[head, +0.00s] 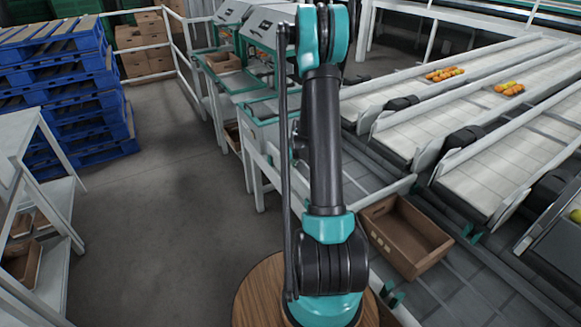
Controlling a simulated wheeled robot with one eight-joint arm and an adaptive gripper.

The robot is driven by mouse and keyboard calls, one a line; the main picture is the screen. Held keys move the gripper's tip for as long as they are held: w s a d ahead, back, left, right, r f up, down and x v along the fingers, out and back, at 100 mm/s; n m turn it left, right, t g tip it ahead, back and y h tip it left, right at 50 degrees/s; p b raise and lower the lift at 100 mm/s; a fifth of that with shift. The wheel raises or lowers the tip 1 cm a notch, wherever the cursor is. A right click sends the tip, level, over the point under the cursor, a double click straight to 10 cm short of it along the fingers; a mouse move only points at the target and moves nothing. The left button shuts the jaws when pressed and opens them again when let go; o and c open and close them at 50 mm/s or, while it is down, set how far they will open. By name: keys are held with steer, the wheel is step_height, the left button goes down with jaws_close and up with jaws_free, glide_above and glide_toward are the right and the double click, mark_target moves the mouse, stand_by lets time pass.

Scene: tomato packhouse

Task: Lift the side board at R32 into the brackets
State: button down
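My arm rises through the middle of the head view, and its end with my gripper is not in view. White conveyor lanes (415,115) run along the right, with pale raised side boards (505,130) along their edges. No R32 label is readable, so I cannot tell which board or brackets the task names. My arm hides part of the line behind it.
An empty brown crate (407,238) sits by the lane ends. Tomatoes (445,74) lie on a lane. Blue pallets (75,95) and a white shelf rack (40,215) stand left. Grey floor (165,215) between rack and line is clear.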

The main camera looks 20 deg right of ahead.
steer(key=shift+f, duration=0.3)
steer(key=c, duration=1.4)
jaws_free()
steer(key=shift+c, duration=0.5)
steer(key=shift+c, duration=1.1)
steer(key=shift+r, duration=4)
